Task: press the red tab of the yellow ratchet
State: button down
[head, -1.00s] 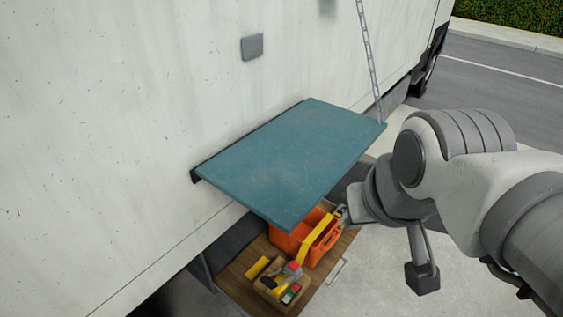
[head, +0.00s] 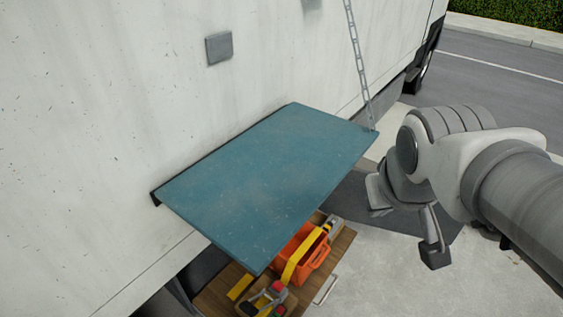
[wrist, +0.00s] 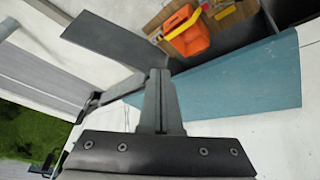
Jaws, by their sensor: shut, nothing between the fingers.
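A yellow strap (head: 301,257), seemingly part of the yellow ratchet, lies across an orange box (head: 314,259) in the head view. A small red piece (head: 277,286) shows at its near end; I cannot tell for sure that it is the tab. In the wrist view the strap (wrist: 183,24) and the orange box (wrist: 191,40) are at the top, beyond my gripper. My gripper (wrist: 158,76) is shut and empty, apart from the box and strap. The ratchet's details are too small to tell.
A teal shelf (head: 265,180) juts from the white truck wall (head: 110,100) above the wooden drawer (head: 217,297) and partly hides it. It also shows in the wrist view (wrist: 245,80). A chain (head: 358,60) runs up from the shelf's far corner. Pavement (head: 400,285) is open at the right.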

jog(key=w+f+n+b, duration=0.2)
jog(key=w+f+b, duration=0.25)
jog(key=f, duration=0.55)
jog(key=w+d+f+n+b, duration=0.15)
jog(key=w+f+b, duration=0.3)
jog(key=f, duration=0.45)
jog(key=w+a+f+n+b, duration=0.1)
jog(key=w+f+n+b, duration=0.25)
jog(key=w+f, duration=0.45)
jog(key=a+f+n+y+b, duration=0.1)
jog(key=a+f+y+b, duration=0.3)
jog(key=f, duration=0.9)
jog(key=a+f+n+y+b, duration=0.1)
jog(key=a+f+y+b, duration=0.3)
jog(key=f, duration=1)
jog(key=a+b, duration=0.3)
jog(key=shift+s+f+n+b, duration=0.2)
jog(key=shift+s+n+b, duration=0.1)
jog(key=shift+s+b, duration=0.1)
jog(key=b, duration=0.5)
send_over(279, 287)
notch_tip(279, 287, down, 7)
jog(key=shift+s+f, duration=0.1)
jog(key=shift+f, duration=0.05)
notch_tip(279, 287, down, 2)
jog(key=shift+f+b, duration=0.2)
jog(key=shift+b, duration=0.2)
jog(key=shift+f, duration=0.7)
